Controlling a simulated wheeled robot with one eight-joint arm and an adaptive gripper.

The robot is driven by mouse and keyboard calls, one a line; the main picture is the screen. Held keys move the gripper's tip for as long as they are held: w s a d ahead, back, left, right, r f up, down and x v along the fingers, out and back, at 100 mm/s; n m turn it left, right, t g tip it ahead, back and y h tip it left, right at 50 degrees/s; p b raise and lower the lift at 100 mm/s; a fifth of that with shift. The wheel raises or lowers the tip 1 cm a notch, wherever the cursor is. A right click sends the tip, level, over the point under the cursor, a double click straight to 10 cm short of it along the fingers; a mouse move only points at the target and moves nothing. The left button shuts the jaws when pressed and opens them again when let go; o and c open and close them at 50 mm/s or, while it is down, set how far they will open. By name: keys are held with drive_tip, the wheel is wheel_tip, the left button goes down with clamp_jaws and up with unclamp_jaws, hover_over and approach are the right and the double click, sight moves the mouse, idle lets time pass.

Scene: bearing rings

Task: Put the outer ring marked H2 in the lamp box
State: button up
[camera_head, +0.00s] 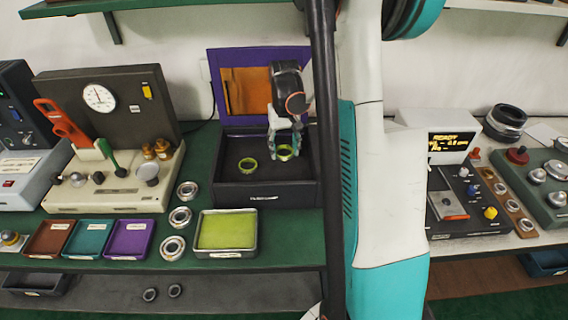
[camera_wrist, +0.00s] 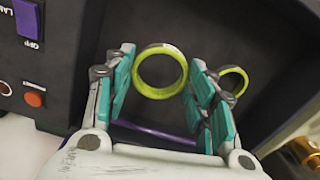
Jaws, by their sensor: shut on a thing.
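The lamp box (camera_head: 265,196) is a dark open box with a raised purple lid holding an orange pane. My gripper (camera_head: 284,148) reaches down into it. In the wrist view, my gripper (camera_wrist: 160,88) is shut on a yellow-green glowing ring (camera_wrist: 160,70), held between its teal pads. The held ring also shows in the head view (camera_head: 286,152), over the right part of the box floor. A second yellow-green ring (camera_head: 248,165) lies in the box to the left; it shows at right in the wrist view (camera_wrist: 233,82). No H2 mark is readable on either ring.
Several metal rings, one the middle ring (camera_head: 180,217), stand in a column left of a yellow-green tray (camera_head: 226,254). Brown, teal and purple (camera_head: 129,240) trays are further left. A gauge device (camera_head: 105,190) stands behind them. The wrist view shows a purple switch (camera_wrist: 28,17).

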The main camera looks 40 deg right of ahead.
sight(284, 167)
drive_tip(key=shift+f+b, duration=0.8)
drive_tip(key=shift+f, duration=1.9)
drive_tip(key=shift+f, duration=0.2)
drive_tip(key=o, duration=1.1)
drive_tip(key=shift+r, duration=0.1)
drive_tip(key=shift+r, duration=0.15)
wheel_tip(284, 167, up, 12)
drive_tip(key=p, duration=0.4)
